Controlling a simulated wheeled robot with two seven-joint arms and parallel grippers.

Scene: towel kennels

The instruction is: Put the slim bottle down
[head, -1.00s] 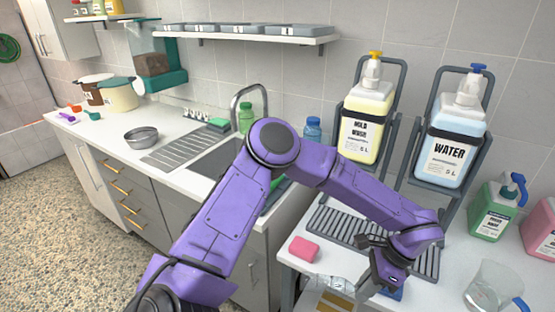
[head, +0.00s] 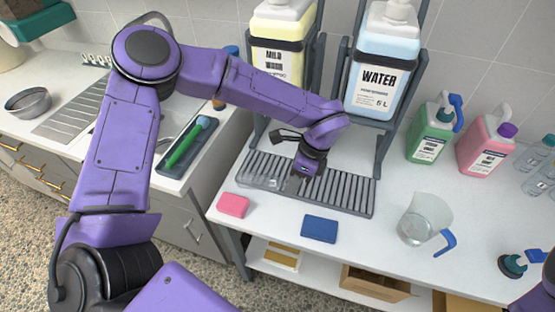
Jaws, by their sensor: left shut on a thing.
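My left gripper (head: 300,182) is low over the dark ribbed drain grate (head: 345,192) on the white counter. It is shut on a clear, see-through slim bottle (head: 262,179), which lies roughly level and points left from the fingers, over the grate's left part. The bottle's outline is faint, and I cannot tell whether it touches the grate. The fingers partly hide its right end. My right gripper is not in view; only a bit of purple arm shows at the lower right corner.
A pink sponge (head: 233,205) and a blue sponge (head: 320,229) lie in front of the grate. A clear jug (head: 424,218) stands to the right. The water container (head: 382,70) and yellow container (head: 281,50) stand behind. Green (head: 431,132) and pink (head: 484,142) jugs are at the back right.

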